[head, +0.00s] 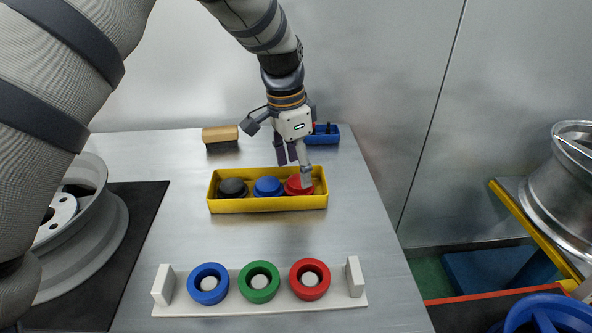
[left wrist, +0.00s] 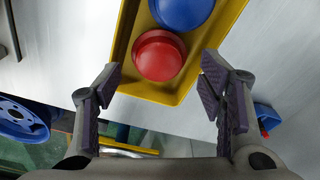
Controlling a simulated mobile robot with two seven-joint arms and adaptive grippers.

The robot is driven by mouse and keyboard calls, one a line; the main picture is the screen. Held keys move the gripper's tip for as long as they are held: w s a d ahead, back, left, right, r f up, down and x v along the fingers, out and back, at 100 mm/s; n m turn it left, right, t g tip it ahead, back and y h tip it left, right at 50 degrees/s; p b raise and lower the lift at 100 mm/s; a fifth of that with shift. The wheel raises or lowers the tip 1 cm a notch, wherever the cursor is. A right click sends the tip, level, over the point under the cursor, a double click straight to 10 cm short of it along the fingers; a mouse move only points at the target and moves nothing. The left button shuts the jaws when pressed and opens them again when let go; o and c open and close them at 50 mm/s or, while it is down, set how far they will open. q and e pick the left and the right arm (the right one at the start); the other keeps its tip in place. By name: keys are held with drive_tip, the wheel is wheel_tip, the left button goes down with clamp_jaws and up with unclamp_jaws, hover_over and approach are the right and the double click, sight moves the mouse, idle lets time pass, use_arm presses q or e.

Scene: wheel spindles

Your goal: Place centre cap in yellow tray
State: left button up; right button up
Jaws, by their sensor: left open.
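A yellow tray (head: 265,205) stands on the metal table and holds a black cap (head: 232,187), a blue cap (head: 268,186) and a red cap (head: 299,186) in a row. My left gripper (head: 292,168) is open and empty at the red cap's end of the tray, partly covering that cap. In the left wrist view the red cap (left wrist: 159,55) lies just ahead of the open, apart fingers (left wrist: 161,83), with the blue cap (left wrist: 181,10) beyond it in the yellow tray (left wrist: 122,40). My right gripper is not in view.
A white rack (head: 257,307) at the front holds blue, green and red rings. A wooden-topped block (head: 220,136) and a blue bin (head: 325,135) stand at the back. A wheel rim (head: 90,235) lies on a black mat at left. Bare table separates tray and rack.

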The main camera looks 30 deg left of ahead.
sight(290, 183)
use_arm(q)
wheel_tip(290, 183, up, 11)
drive_tip(key=s, duration=0.1)
drive_tip(key=shift+a+r, duration=0.2)
drive_tip(key=shift+a, duration=0.2)
